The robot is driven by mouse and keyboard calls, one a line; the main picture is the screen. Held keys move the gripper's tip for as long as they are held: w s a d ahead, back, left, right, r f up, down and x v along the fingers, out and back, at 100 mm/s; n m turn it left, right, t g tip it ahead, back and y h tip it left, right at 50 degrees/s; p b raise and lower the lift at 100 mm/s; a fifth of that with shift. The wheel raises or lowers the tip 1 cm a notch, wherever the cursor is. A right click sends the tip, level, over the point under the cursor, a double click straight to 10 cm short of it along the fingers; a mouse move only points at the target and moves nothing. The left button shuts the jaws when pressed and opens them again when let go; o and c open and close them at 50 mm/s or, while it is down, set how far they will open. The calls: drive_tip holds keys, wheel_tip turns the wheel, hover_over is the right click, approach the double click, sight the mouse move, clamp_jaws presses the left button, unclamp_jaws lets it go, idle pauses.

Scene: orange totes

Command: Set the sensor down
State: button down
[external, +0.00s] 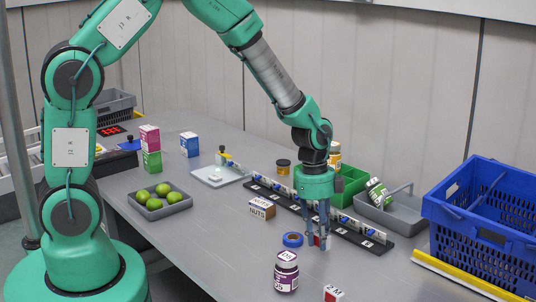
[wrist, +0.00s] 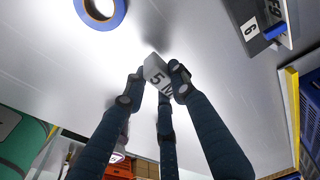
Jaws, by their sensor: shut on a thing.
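In the wrist view, the dark fingers of my gripper (wrist: 160,82) close around the block from several sides. I cannot tell whether the block touches the table.
A blue tape roll (external: 292,240) lies just left of the gripper. A black numbered rack (external: 365,239) runs behind it. A purple-labelled jar (external: 286,272) and a red-and-white block marked "2M" (external: 333,294) stand in front. A blue crate (external: 480,255) is at right.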

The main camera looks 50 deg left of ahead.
sight(314, 231)
drive_tip(key=shift+f+b, duration=0.3)
drive_tip(key=shift+f, duration=1.3)
drive_tip(key=shift+f, duration=0.15)
drive_tip(key=c, duration=1.4)
unclamp_jaws()
drive_tip(key=shift+c, duration=0.2)
drive_tip(key=r, duration=0.4)
drive_tip(key=a+r+p, duration=0.1)
drive_tip(key=r, duration=0.2)
drive_tip(key=r+p, duration=0.1)
drive_tip(key=r, duration=0.3)
drive_tip(key=shift+a+r, duration=0.35)
drive_tip(key=shift+r, duration=0.25)
drive_tip(key=shift+a, duration=0.1)
